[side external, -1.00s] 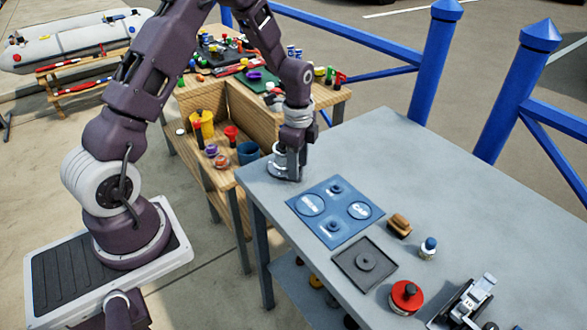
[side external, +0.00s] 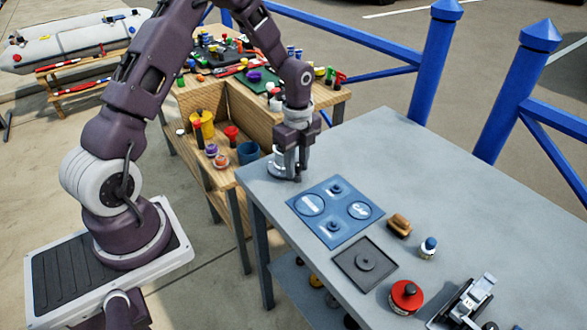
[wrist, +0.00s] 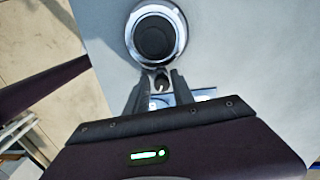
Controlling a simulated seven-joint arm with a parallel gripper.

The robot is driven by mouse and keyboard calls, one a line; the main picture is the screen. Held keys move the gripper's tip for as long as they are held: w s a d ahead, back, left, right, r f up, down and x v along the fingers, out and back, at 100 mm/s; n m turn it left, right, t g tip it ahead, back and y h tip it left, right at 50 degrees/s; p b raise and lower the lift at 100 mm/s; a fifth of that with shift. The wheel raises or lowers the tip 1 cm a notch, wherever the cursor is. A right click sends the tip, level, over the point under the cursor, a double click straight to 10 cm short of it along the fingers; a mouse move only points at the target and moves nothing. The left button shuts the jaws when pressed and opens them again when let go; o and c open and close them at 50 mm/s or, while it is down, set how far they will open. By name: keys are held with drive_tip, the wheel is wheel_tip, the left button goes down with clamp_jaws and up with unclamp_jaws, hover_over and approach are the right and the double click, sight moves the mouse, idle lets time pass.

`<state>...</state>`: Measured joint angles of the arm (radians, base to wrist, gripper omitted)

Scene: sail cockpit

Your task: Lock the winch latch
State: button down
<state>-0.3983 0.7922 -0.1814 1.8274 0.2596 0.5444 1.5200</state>
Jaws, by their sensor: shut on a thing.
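The winch (side external: 279,168) stands on the near left corner of the grey table, with a silver base. In the wrist view the winch (wrist: 156,38) shows from above as a black drum inside a bright metal ring. My gripper (side external: 290,165) points down at the winch's right side. In the wrist view my gripper (wrist: 160,80) has its fingers closed around a small grey latch piece (wrist: 161,82) at the ring's edge. The latch is partly hidden by the fingers, so I cannot tell its exact position.
On the grey table (side external: 420,180), a blue panel (side external: 336,229) lies right of the winch. The table's back is clear.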

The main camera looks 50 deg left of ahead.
sight(298, 164)
drive_tip(key=m, duration=0.4)
drive_tip(key=f+m, duration=0.1)
drive_tip(key=m, duration=0.2)
drive_tip(key=shift+m, duration=0.7)
drive_tip(key=m, duration=0.4)
drive_tip(key=shift+m, duration=0.3)
drive_tip(key=c, duration=1.5)
unclamp_jaws()
drive_tip(key=shift+o, duration=0.2)
drive_tip(key=shift+r, duration=0.1)
drive_tip(key=shift+w+r, duration=0.15)
drive_tip(key=shift+r, duration=3.35)
